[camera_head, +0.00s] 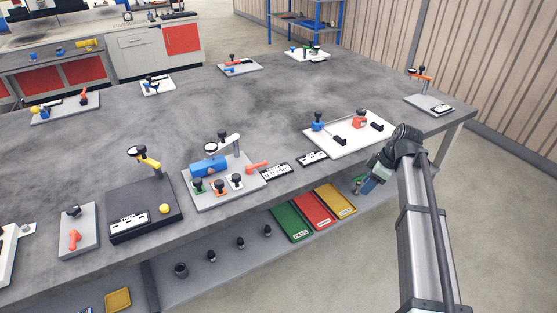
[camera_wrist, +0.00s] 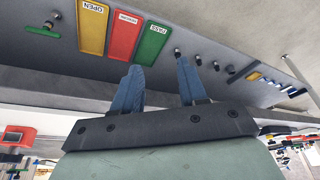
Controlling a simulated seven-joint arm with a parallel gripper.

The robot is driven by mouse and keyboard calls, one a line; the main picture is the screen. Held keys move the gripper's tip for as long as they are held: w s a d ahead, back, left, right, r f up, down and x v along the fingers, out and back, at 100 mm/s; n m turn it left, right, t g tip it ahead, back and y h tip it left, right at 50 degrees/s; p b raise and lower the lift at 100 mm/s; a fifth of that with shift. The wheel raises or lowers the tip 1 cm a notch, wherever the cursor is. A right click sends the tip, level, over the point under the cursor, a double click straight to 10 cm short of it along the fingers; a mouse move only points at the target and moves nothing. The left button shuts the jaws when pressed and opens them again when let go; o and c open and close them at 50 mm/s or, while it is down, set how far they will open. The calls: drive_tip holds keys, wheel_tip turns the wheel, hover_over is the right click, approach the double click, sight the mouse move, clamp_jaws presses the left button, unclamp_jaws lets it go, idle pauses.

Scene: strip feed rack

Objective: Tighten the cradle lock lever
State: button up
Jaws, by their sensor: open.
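A grey plate (camera_head: 218,203) on the bench carries a blue cylinder (camera_head: 208,167) in a holder, with a dial gauge on a post above it. A red-orange lever (camera_head: 257,167) sticks out at the plate's right side; it looks like the lock lever, but no label on it is readable. My gripper (camera_head: 368,187) is off the bench's front edge at the right, well apart from that lever. In the wrist view my gripper (camera_wrist: 158,72) shows two blue fingers spread apart with nothing between them. The lever is not clear in the wrist view.
A white board (camera_head: 350,149) with blue and red fixtures lies near my gripper. Green (camera_head: 290,223), red (camera_head: 313,210) and yellow (camera_head: 337,198) trays lie on the lower shelf. A black plate (camera_head: 140,222) with a yellow arm stands left of the grey plate. The bench's middle is clear.

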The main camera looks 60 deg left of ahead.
drive_tip(key=s+a+r+n+g, duration=0.1)
drive_tip(key=s+a+r+n, duration=0.4)
drive_tip(key=s+a+r, duration=0.45)
drive_tip(key=n+g, duration=0.1)
drive_tip(key=n, duration=0.4)
approach(261, 163)
drive_tip(key=x, duration=0.8)
drive_tip(key=shift+f, duration=0.25)
drive_tip(key=shift+c, duration=0.3)
clamp_jaws()
